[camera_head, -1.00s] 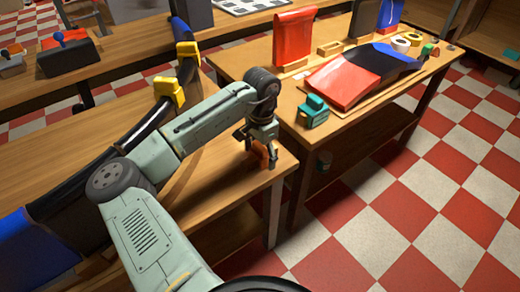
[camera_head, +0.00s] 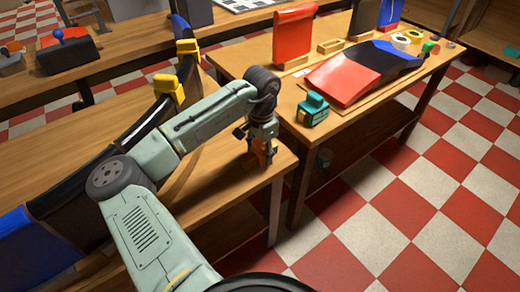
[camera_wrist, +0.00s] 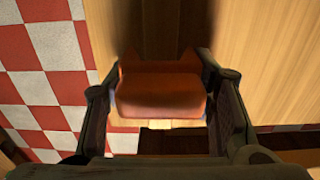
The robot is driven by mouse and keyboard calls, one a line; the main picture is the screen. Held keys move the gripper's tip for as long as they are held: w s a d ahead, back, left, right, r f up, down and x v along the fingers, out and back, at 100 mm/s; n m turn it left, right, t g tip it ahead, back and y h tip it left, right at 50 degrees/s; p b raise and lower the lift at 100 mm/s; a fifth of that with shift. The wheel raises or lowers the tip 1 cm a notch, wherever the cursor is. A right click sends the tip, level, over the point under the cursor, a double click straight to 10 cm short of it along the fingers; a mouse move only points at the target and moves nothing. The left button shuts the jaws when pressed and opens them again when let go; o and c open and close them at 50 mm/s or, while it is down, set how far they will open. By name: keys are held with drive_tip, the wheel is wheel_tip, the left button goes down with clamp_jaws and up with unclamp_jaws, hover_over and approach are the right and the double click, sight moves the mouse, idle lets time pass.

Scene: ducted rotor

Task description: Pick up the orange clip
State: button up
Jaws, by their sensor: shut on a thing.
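The orange clip (camera_wrist: 160,92) sits between the two fingers of my gripper in the wrist view, with a finger against each side. My gripper (camera_head: 260,150) is shut on it near the right end of the wooden table on the left. In the head view only a small part of the orange clip (camera_head: 264,154) shows, partly hidden by the fingers. I cannot tell whether the clip touches the tabletop.
A second wooden table (camera_head: 240,62) stands to the right with a red panel (camera_head: 294,37), a teal tool (camera_head: 312,110) and tape rolls. A black curved piece with yellow clips (camera_head: 168,88) lies behind my arm. Checkered floor (camera_head: 400,215) is clear at right.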

drive_tip(key=shift+r+p, duration=0.45)
drive_tip(key=shift+r, duration=0.05)
wheel_tip(320, 180, up, 3)
drive_tip(key=p, duration=0.3)
drive_tip(key=s+d+r, duration=0.1)
drive_tip(key=s+d, duration=0.1)
drive_tip(key=s, duration=1.3)
drive_tip(key=shift+s+a+r, duration=0.1)
drive_tip(key=shift+s+r, duration=0.05)
drive_tip(key=shift+r, duration=0.7)
drive_tip(key=shift+s+a+r, duration=0.1)
drive_tip(key=shift+s+r, duration=0.05)
drive_tip(key=shift+r, duration=0.7)
drive_tip(key=shift+s+a+r, duration=0.1)
drive_tip(key=shift+s+r, duration=0.05)
drive_tip(key=shift+r, duration=0.7)
drive_tip(key=shift+d, duration=0.1)
